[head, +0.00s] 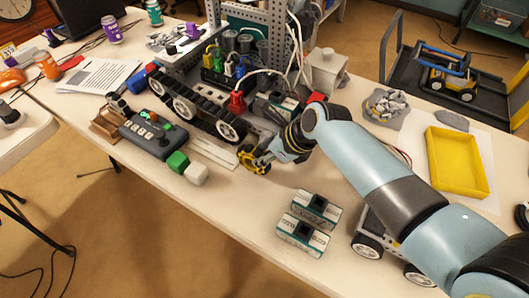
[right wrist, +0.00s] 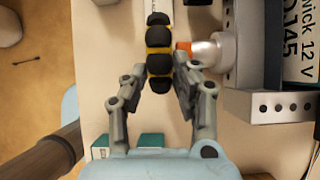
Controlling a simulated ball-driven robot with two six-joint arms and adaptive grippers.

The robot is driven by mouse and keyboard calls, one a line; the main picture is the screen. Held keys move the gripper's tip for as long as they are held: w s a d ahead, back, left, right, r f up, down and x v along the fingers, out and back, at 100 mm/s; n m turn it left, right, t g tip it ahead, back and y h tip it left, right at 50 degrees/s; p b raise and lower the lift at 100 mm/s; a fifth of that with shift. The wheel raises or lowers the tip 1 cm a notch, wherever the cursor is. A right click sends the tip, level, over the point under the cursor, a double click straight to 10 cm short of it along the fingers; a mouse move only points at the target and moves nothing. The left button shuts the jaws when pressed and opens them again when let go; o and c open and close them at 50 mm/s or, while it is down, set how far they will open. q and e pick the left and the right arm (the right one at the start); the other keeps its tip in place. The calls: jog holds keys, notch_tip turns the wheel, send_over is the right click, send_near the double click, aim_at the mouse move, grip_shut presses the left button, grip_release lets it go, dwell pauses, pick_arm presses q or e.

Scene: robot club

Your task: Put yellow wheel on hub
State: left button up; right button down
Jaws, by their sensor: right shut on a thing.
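In the right wrist view the wheel (right wrist: 158,50) shows edge-on between the fingertips. My right gripper (head: 262,154) is shut on it; the fingers also show in the right wrist view (right wrist: 161,76). A pale cylinder with an orange end (right wrist: 208,50), possibly the hub, lies just right of the wheel. I cannot tell whether they touch. The hub is not clear in the head view. My left gripper is not in view.
A tracked robot (head: 195,108) stands just behind the wheel. A grey controller (head: 153,135) and green and white blocks (head: 177,161) lie to the left. Two battery boxes (head: 303,235) stand near the front edge. A yellow tray (head: 456,185) is at right.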

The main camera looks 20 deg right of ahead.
jog(key=shift+w+d+p, duration=0.25)
jog(key=shift+d+p, duration=0.05)
dwell(0.4)
jog(key=shift+w+d, duration=0.6)
jog(key=shift+d, duration=0.25)
dwell(0.5)
jog(key=shift+w+d, duration=0.6)
jog(key=shift+d, duration=0.1)
dwell(0.9)
jog(key=shift+w+d+r, duration=0.35)
jog(key=shift+w+d, duration=0.15)
jog(key=shift+d, duration=0.05)
dwell(0.6)
jog(key=c, duration=1)
grip_release()
jog(key=shift+o, duration=0.2)
jog(key=shift+w+r+p, duration=0.2)
jog(key=shift+r+p, duration=0.5)
jog(key=shift+p, duration=0.4)
jog(key=r+p, duration=0.1)
jog(key=p, duration=0.1)
jog(key=r+p, duration=0.4)
jog(key=shift+s, duration=0.35)
